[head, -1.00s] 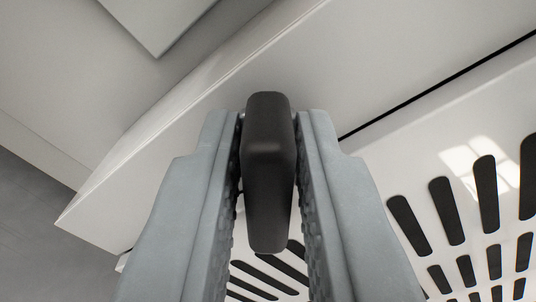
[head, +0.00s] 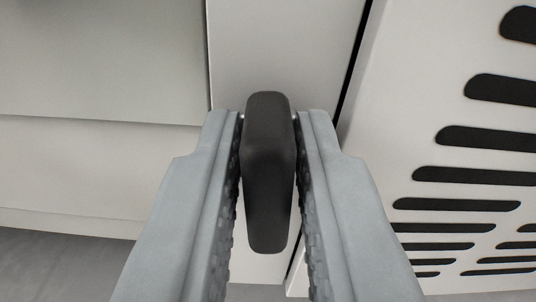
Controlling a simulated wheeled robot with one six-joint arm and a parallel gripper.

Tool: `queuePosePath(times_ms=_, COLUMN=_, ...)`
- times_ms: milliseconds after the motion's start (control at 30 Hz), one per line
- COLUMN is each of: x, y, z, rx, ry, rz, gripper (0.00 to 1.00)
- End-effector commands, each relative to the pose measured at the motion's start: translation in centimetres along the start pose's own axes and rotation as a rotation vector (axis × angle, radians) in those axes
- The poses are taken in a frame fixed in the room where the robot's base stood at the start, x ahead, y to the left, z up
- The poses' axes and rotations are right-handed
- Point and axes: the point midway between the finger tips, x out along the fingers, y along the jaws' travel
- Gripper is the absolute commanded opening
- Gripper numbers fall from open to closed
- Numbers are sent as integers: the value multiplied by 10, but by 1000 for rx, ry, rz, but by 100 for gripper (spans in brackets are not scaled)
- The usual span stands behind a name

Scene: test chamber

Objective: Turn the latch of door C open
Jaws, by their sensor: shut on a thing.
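A black latch handle (head: 268,175) stands in the middle of the head view, in front of a pale frame strip (head: 285,50). My gripper (head: 269,125) is shut on the latch handle, with one grey finger on each side of it. To the right is a white door panel with dark slots (head: 400,120), which I take to be the door; no letter shows on it. The mounting of the handle is hidden behind the handle and the fingers.
A dark gap (head: 356,75) runs between the frame strip and the slotted panel. Pale flat panels (head: 100,70) fill the left side. Grey floor (head: 60,262) shows at the lower left.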

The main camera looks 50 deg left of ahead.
Motion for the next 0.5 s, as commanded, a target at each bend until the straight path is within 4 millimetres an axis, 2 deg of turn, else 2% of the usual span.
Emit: queuePosePath(times_ms=500, x=-1, y=-1, z=1, rx=103, ry=-3, rz=1, gripper=0)
